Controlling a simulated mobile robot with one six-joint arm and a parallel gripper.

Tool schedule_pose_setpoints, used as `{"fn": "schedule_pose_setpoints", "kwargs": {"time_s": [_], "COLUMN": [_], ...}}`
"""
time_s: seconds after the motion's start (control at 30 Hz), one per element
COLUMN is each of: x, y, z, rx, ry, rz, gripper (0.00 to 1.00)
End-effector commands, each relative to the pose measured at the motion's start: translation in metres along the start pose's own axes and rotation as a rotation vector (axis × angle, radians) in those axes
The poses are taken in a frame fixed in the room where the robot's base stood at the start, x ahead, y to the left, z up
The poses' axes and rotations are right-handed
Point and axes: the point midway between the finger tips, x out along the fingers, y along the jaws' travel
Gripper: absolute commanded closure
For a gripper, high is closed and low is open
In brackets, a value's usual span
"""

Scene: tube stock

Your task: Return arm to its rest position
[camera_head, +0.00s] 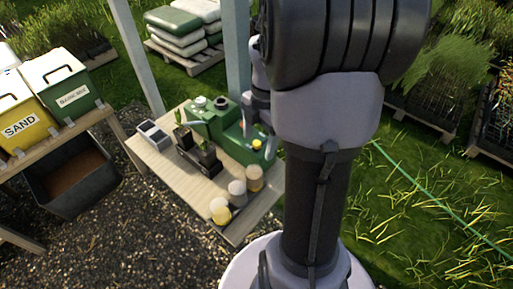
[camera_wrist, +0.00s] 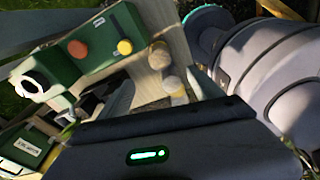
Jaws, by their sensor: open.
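My arm rises through the middle of the head view, its dark and pale links covering much of the centre and top.
Several jars (camera_head: 237,193) stand at the bench's front edge, beside a dark tray (camera_head: 205,163) with small plants. A yellow sand bin (camera_head: 22,125) and a green bin (camera_head: 62,82) stand on a shelf at left. Stacked sacks (camera_head: 180,40) lie behind. A green hose (camera_head: 430,195) crosses the grass.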

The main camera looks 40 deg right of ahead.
Motion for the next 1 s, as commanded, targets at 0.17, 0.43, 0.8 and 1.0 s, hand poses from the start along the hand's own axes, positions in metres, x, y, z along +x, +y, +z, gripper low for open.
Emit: {"fn": "schedule_pose_setpoints", "kwargs": {"time_s": [0.17,0.43,0.8,1.0], "x": [-0.005,-0.005,-0.052,-0.082], "y": [0.0,0.0,-0.002,-0.053], "z": [0.0,0.0,-0.097,-0.21], "rx": [0.0,0.0,0.496,1.251], "ry": [0.0,0.0,-0.008,0.246], "rz": [-0.001,-0.001,0.159,0.309], "gripper": [0.25,0.25,0.25,0.25]}}
